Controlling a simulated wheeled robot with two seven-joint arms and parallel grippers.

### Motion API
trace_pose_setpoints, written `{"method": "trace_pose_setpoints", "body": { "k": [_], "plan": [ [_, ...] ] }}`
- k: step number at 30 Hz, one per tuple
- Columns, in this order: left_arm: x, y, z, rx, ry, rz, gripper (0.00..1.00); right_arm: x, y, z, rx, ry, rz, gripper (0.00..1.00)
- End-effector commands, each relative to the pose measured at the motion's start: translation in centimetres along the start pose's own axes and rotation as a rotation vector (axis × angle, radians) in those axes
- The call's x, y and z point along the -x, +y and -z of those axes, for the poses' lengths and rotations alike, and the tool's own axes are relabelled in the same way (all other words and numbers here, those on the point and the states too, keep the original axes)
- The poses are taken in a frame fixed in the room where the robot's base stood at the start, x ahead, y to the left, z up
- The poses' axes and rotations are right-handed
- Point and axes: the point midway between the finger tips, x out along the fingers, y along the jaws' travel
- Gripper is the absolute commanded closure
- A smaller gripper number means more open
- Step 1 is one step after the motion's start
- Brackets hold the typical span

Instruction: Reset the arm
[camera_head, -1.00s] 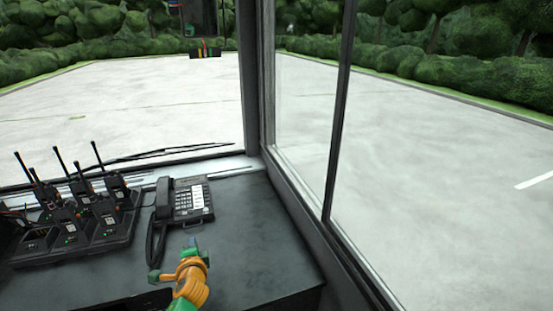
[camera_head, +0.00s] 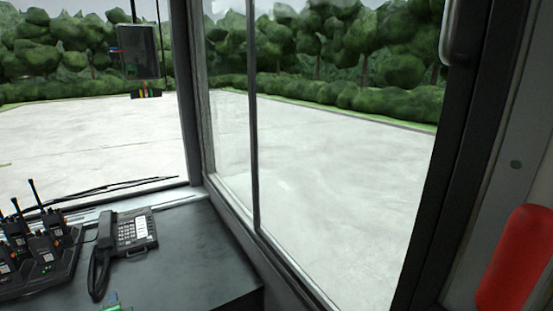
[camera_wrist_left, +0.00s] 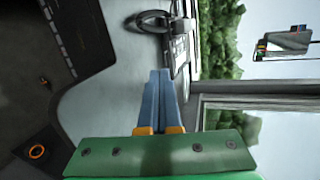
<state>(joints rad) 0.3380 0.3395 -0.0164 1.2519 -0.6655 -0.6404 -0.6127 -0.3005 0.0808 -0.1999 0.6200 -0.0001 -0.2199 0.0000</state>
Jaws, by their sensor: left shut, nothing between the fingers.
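My left gripper (camera_wrist_left: 160,76) shows in the left wrist view with its two blue fingers pressed together and nothing between them. My right gripper is in neither view.
Several radios (camera_head: 38,245) stand upright in a charger at the left of the dark console (camera_head: 195,255). The console top right of the phone is clear. A window frame (camera_head: 255,150) and side pillar bound the right. A red cylinder (camera_head: 515,260) is at far right.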

Motion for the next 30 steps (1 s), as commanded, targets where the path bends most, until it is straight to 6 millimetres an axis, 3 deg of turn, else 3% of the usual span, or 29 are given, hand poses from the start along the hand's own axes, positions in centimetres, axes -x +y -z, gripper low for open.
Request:
{"method": "trace_pose_setpoints", "body": {
  "k": [5, 10, 16, 20, 24, 27, 30],
  "plan": [
    [-1.1, -2.7, -4.6, -0.074, -0.072, 0.06, 1.0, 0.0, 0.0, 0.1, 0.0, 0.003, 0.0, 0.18],
    [-1.8, -6.8, -10.5, -0.173, -0.168, 0.138, 1.0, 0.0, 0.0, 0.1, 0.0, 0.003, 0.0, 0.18],
    [-1.7, 5.8, -10.8, -0.072, -0.093, -0.11, 1.0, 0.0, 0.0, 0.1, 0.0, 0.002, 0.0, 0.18],
    [0.7, 15.9, -12.9, 0.032, -0.091, -0.315, 1.0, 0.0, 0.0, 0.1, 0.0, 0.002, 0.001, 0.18],
    [6.5, 27.4, -17.8, 0.186, -0.174, -0.559, 1.0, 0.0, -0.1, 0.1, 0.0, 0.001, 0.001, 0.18],
    [12.3, 34.0, -22.4, 0.303, -0.288, -0.704, 1.0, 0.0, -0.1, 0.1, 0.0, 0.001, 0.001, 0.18],
    [19.0, 38.7, -27.7, 0.411, -0.442, -0.808, 1.0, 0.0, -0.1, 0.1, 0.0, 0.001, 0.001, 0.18]
  ]
}}
